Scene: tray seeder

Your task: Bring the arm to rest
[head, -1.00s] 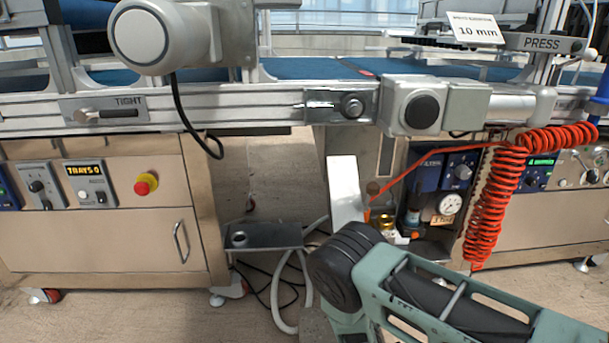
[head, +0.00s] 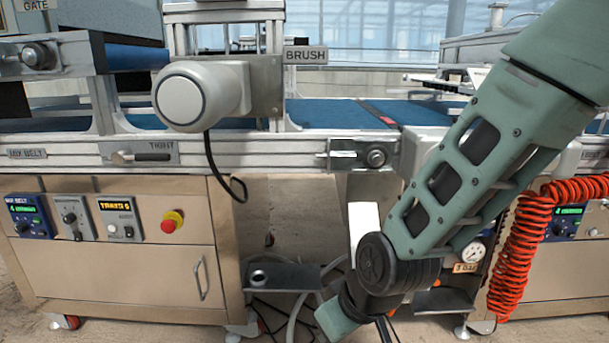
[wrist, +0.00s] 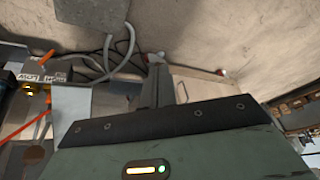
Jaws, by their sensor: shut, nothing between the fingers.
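My green arm reaches down from the upper right of the head view, in front of the machine. Its dark round joint is low in the middle, and the arm bends off to the lower left there. My gripper is not visible in the head view. In the wrist view, my gripper (wrist: 158,88) shows as narrow grey fingers beyond the black edge of its green body. The fingers are together with nothing between them. A light strip glows on the green body. The fingers point toward the floor area and hold no object.
A white panel (head: 364,222), red coiled hose (head: 518,240) and gauge (head: 474,254) are close to my arm. Loose cables (wrist: 108,52) lie on the floor.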

